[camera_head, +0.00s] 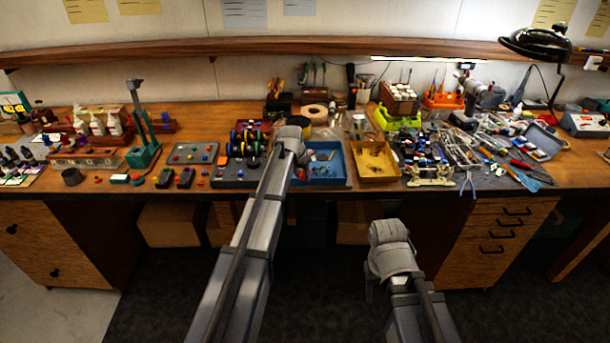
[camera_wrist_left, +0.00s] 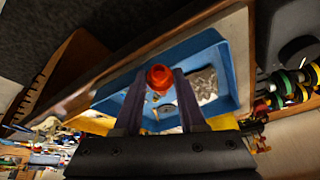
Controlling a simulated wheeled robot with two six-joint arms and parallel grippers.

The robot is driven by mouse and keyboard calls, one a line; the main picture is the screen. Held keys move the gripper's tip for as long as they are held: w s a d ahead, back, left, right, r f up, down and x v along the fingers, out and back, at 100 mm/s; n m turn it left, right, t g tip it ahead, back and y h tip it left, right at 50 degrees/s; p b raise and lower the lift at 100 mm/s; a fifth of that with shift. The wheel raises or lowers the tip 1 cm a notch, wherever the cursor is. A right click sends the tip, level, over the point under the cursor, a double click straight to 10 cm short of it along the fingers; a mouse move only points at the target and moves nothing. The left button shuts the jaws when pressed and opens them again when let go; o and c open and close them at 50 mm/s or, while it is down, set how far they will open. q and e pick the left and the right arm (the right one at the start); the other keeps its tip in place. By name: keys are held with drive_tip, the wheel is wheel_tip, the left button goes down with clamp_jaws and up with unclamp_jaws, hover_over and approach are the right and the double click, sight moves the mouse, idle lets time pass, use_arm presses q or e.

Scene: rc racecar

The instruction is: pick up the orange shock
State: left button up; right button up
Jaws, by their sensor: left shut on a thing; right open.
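The orange shock (camera_wrist_left: 160,77) shows end-on as a round orange-red piece between the fingertips of my left gripper (camera_wrist_left: 158,85) in the left wrist view. The gripper is shut on it and holds it over the blue tray (camera_wrist_left: 130,108). In the head view, my left gripper (camera_head: 293,150) is at the left end of the blue tray (camera_head: 346,167). An orange spot just below it is probably the shock. The rest of the shock is hidden. My right gripper (camera_head: 370,288) is in front of the bench, low and away from the tray; its fingers are mostly hidden.
A yellow tray (camera_head: 376,176) is right of the blue tray. A grey board with coloured wheels (camera_head: 250,138) is left of it. Many tools (camera_head: 490,150) crowd the bench's right side. A black lamp (camera_head: 537,43) hangs at upper right. The floor in front is free.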

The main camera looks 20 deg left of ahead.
sight(302, 174)
use_arm(q)
clamp_jaws()
drive_tip(key=shift+r, duration=0.1)
wheel_tip(302, 174, up, 10)
drive_tip(key=p, duration=1)
